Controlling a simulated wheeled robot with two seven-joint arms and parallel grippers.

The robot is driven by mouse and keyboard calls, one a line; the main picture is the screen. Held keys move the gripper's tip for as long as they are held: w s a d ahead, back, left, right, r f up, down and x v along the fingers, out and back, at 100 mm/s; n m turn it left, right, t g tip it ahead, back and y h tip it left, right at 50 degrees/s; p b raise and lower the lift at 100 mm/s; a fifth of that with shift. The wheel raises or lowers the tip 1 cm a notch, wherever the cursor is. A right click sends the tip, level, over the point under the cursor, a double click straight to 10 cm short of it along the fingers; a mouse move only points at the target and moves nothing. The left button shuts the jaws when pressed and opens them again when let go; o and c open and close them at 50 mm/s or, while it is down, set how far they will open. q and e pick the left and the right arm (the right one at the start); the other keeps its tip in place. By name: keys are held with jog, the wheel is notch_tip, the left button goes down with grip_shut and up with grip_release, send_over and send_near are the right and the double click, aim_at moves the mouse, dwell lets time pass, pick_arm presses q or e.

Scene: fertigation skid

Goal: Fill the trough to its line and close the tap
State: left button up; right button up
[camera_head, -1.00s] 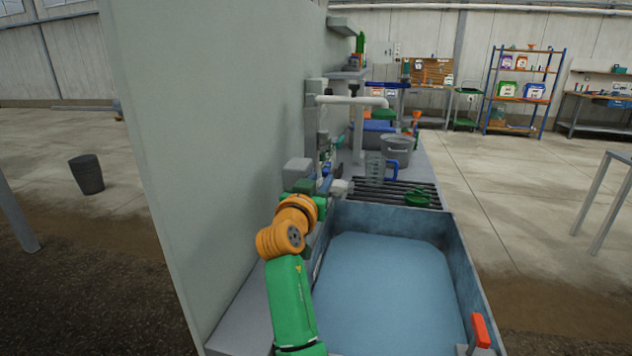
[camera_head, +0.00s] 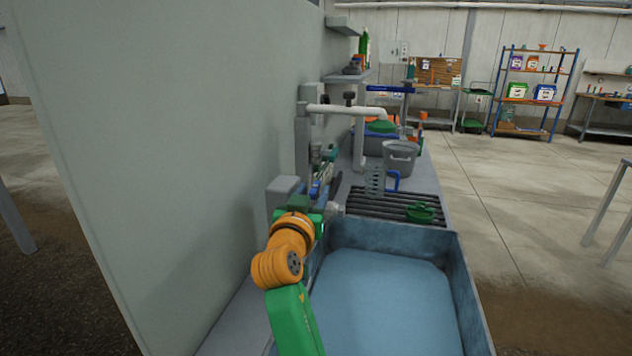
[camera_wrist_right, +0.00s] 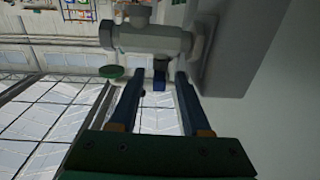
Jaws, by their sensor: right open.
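The trough (camera_head: 462,290) is a blue-grey basin at the lower middle of the head view. Its inside is a flat pale blue; I cannot tell how high any water stands, and I make out no fill line. A pale tap body (camera_head: 335,208) sits by the wall at the trough's far left corner. In the right wrist view a grey tap pipe (camera_wrist_right: 150,38) crosses just beyond my right gripper (camera_wrist_right: 158,76). Its blue fingers are apart, with a small dark blue piece (camera_wrist_right: 160,82) seen between the tips; contact is unclear. My left gripper is out of view.
A dark slatted rack (camera_head: 385,208) beyond the trough carries a green item (camera_head: 421,212). A clear jug (camera_head: 375,181) with a blue handle and a grey bucket (camera_head: 400,160) stand behind. A tall grey panel (camera_head: 170,170) closes off the left side. Open floor lies right.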

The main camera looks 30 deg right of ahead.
jog(key=x, duration=0.2)
jog(key=shift+w+d+f, duration=0.15)
jog(key=shift+d, duration=0.15)
jog(key=shift+a, duration=0.1)
grip_shut()
jog(key=shift+f+m+g+h+b, duration=0.25)
jog(key=shift+m+g+h+b, duration=0.2)
jog(key=shift+b, duration=0.7)
jog(key=shift+r+g, duration=0.2)
jog(key=shift+g, duration=0.15)
jog(key=shift+r, duration=0.15)
grip_release()
jog(key=b+v, duration=0.2)
jog(key=v, duration=0.5)
